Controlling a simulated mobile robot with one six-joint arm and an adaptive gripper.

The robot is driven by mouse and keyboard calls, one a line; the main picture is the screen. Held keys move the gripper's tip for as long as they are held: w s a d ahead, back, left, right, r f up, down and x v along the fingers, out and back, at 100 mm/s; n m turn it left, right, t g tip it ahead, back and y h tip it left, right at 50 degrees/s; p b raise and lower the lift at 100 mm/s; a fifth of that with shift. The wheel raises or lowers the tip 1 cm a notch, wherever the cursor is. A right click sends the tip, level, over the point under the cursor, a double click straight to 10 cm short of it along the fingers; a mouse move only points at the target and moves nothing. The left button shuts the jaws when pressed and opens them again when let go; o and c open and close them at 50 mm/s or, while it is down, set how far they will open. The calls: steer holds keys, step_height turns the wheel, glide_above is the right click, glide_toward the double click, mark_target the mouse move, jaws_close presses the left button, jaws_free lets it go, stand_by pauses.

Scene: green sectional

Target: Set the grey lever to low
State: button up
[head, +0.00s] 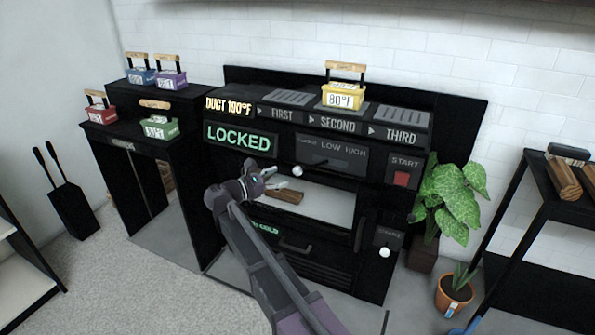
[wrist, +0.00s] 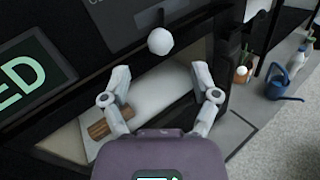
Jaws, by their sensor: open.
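The panel marked LOW HIGH (head: 335,151) is on the black machine's front, with a dark slot across it. A pale round knob (head: 297,171) sits at the panel's lower left; a pale ball knob also shows at the top of the wrist view (wrist: 160,41). The lever's shaft is hard to make out, and I cannot tell its exact setting. My gripper (head: 281,178) is open and empty just left of the knob in the head view. In the wrist view its spread fingers (wrist: 160,72) are below the knob, with no clear contact.
An open bay (head: 325,203) below holds a wooden log (head: 286,196). A LOCKED display (head: 240,138) is left of the panel, a START button (head: 401,179) right. A second pale knob (head: 385,252) is lower right. A yellow container (head: 342,95) stands on top. A leafy plant (head: 446,195) stands right.

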mark_target(297, 170)
steer(key=shift+x, duration=3.45)
jaws_close()
